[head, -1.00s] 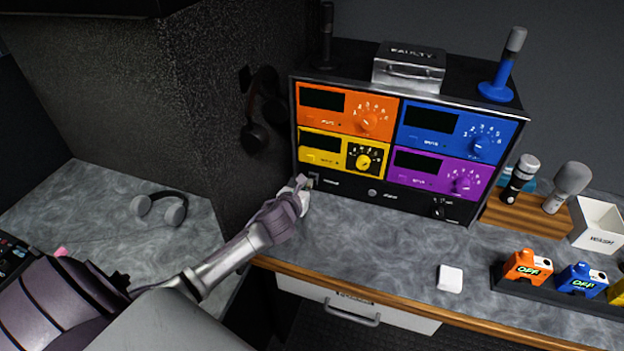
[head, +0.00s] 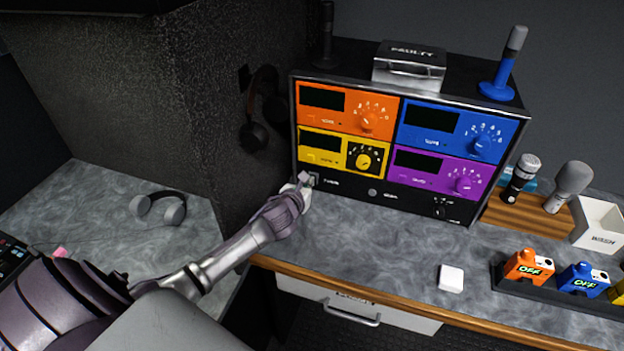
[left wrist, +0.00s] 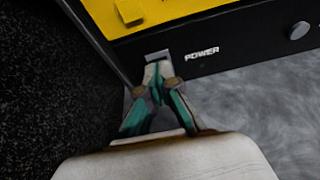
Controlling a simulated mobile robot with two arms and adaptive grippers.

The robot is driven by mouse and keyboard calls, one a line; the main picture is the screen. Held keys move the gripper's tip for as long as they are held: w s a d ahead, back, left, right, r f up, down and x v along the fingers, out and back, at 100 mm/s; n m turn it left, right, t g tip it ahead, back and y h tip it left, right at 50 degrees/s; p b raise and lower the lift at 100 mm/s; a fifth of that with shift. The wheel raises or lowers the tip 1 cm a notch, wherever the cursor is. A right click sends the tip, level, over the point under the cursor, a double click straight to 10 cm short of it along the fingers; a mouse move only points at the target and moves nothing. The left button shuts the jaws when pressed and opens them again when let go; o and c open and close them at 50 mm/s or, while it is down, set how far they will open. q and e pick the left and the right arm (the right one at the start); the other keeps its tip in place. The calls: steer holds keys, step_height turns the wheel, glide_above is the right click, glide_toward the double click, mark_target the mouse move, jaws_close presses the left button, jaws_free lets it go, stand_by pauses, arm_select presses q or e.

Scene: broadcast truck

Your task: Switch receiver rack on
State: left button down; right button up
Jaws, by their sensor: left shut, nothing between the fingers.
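The receiver rack (head: 345,191) is a black cabinet with orange, blue, yellow and purple units, and their displays are dark. Its lower black panel shows in the left wrist view (left wrist: 240,48), with the label POWER. A small power switch (left wrist: 157,56) sits left of that label. My left gripper (head: 305,180) is at the rack's lower left corner. In the left wrist view its shut, empty fingertips (left wrist: 158,70) are right at the switch and partly cover it; I cannot tell whether they touch it. My right gripper is not in view.
A silver box (head: 409,68) marked FAULTY and a blue microphone stand (head: 497,88) are on the rack. Headphones (head: 262,110) hang close to the left.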

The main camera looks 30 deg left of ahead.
arm_select(q)
steer(key=shift+b+x, duration=0.3)
steer(key=shift+x, duration=0.45)
stand_by(0.4)
steer(key=shift+s+d+r+p, duration=0.1)
steer(key=shift+s+r+p, duration=0.15)
steer(key=shift+s+p, duration=0.3)
steer(key=p+v, duration=0.4)
steer(key=v, duration=0.1)
steer(key=shift+s+r, duration=0.1)
steer(key=shift+s, duration=0.2)
